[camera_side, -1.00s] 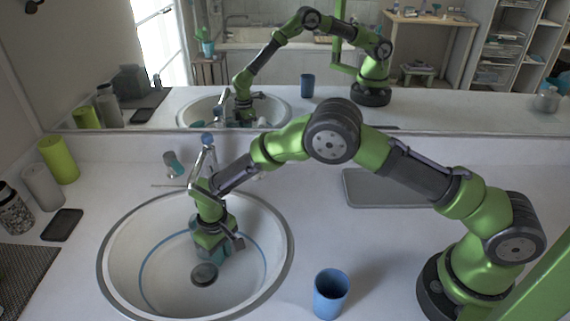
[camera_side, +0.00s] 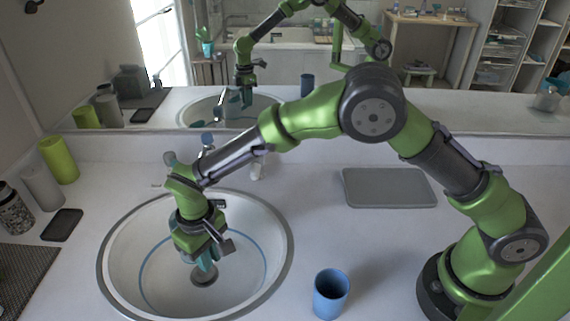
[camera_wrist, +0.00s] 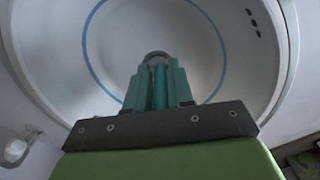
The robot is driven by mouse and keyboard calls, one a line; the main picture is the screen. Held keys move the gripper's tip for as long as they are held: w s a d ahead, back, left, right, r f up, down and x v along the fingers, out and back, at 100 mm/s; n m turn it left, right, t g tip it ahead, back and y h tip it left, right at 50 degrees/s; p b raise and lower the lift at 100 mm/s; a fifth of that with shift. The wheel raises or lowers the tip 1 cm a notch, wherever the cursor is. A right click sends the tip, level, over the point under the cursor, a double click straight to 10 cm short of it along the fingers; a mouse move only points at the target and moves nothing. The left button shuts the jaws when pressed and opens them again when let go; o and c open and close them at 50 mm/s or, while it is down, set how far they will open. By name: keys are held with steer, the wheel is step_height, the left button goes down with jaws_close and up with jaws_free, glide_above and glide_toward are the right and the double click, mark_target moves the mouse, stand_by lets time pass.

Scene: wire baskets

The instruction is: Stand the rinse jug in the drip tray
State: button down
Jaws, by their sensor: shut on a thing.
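My gripper (camera_side: 207,263) hangs pointing down over the white sink basin (camera_side: 118,262). It is shut on a narrow teal thing (camera_wrist: 160,87), seen between the teal fingers in the wrist view. The fingers hide most of it, and I cannot tell what it is. A blue, open-topped cup (camera_side: 331,294) stands upright on the counter right of the basin, apart from my gripper. It is the nearest match to the rinse jug; no handle shows. A flat grey rectangular tray (camera_side: 390,188), matching the drip tray, lies empty by the mirror.
A green tumbler (camera_side: 59,161), a grey cylinder (camera_side: 41,187), a speckled cup (camera_side: 14,212) and a dark flat slab (camera_side: 62,225) are at the left. The counter between basin and tray is clear.

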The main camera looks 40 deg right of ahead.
step_height(320, 180, up, 22)
steer(key=s+d+r+m, duration=0.15)
steer(key=d+m, duration=0.45)
steer(key=d, duration=1)
steer(key=s+d+m, duration=0.3)
steer(key=d+m, duration=0.3)
steer(key=d, duration=1)
steer(key=s+d+f+m, duration=0.2)
steer(key=s+d+m, duration=0.4)
steer(key=s+d, duration=0.35)
step_height(320, 180, down, 11)
steer(key=shift+a+r, duration=0.2)
steer(key=shift+a, duration=0.1)
steer(key=shift+w, duration=0.1)
steer(key=shift+m, duration=0.3)
steer(key=shift+f, duration=3.4)
